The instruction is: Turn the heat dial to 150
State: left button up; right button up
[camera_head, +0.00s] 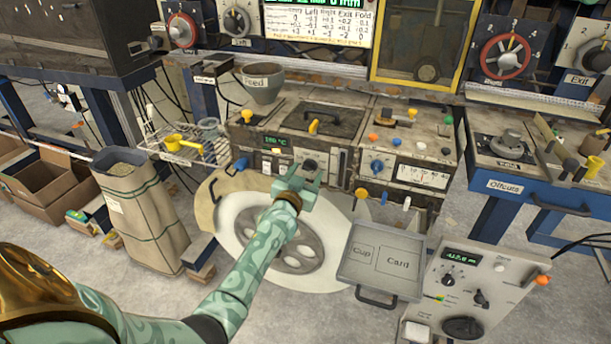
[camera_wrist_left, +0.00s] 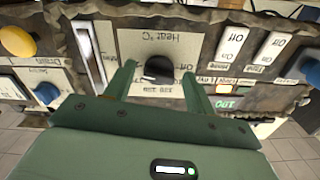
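The heat dial (camera_wrist_left: 158,68) is a dark round knob on a pale plate marked "Heat °C", which appears upside down in the left wrist view. In the head view the dial (camera_head: 309,165) shows just above my left gripper (camera_head: 299,183). In the wrist view my left gripper (camera_wrist_left: 160,88) is open, with one finger on each side of the dial, and I cannot tell whether they touch it. The dial's pointer setting is not readable. My right gripper is not in view.
White switches (camera_wrist_left: 232,45) stand beside the dial plate. A grey tray marked Cup and Card (camera_head: 364,253) and a control box (camera_head: 470,300) stand in front at right.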

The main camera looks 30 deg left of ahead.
pick_arm(q)
jog(key=c, duration=0.8)
jog(key=shift+n, duration=0.4)
jog(key=n+p, duration=0.1)
jog(key=n, duration=0.2)
jog(key=shift+r+p, duration=0.1)
jog(key=shift+p, duration=0.25)
jog(key=n+p, duration=0.1)
jog(key=n, duration=0.2)
jog(key=shift+d+n, duration=0.15)
jog(key=shift+n, duration=0.25)
jog(key=n, duration=0.4)
jog(key=shift+p, duration=0.3)
jog(key=shift+d+n, duration=0.1)
jog(key=shift+n, duration=2)
